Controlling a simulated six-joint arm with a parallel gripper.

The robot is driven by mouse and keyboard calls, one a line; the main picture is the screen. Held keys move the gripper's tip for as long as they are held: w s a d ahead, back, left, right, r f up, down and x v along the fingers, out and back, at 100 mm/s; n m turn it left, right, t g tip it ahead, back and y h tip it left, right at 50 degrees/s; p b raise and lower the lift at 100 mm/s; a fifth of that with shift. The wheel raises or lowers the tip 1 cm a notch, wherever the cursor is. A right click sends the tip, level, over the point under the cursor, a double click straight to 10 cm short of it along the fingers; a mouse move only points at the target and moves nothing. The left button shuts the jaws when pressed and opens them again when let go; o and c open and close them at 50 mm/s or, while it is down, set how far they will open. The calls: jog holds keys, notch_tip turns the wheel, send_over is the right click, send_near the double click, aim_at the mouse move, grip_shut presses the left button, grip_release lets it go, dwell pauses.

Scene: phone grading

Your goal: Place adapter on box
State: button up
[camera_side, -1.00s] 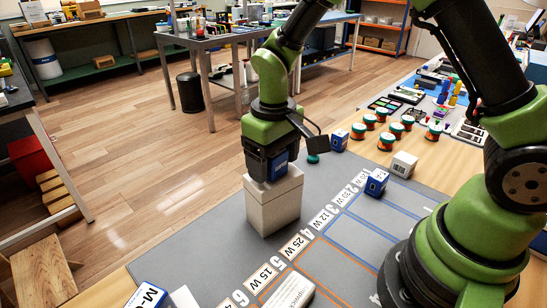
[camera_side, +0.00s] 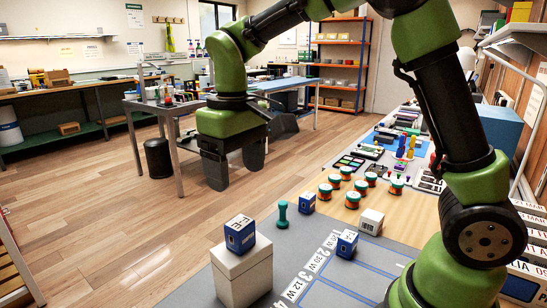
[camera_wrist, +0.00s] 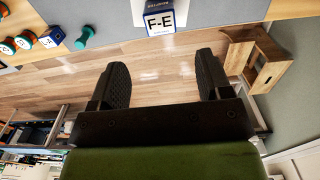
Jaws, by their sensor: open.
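A blue and white adapter (camera_side: 240,234) marked F-E rests on top of the pale grey box (camera_side: 241,277), which stands on the grey mat. My gripper (camera_side: 231,170) is open and empty, raised above and behind the box in the side view, clear of the adapter. In the wrist view the two dark fingers of my gripper (camera_wrist: 165,85) are spread wide with floor between them. The adapter also shows in the wrist view (camera_wrist: 155,18), beyond the fingertips at the top edge.
Other blue and white adapters (camera_side: 347,243) and a white cube (camera_side: 371,221) sit on the mat and table to the right. A teal dumbbell-shaped piece (camera_side: 283,214) stands near the mat's far edge. Several red and green spools (camera_side: 346,172) stand behind.

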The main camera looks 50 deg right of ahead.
jog(key=s+d+r+m+t+y, duration=0.1)
jog(key=s+r+m+t, duration=0.1)
jog(key=s, duration=0.6)
jog(key=s+d+r+m+t+y, duration=0.1)
jog(key=s+r+t, duration=0.3)
jog(key=s, duration=0.4)
jog(key=shift+s+d+m+t, duration=0.15)
jog(key=shift+s+m+t, duration=0.1)
jog(key=shift+m+t, duration=0.3)
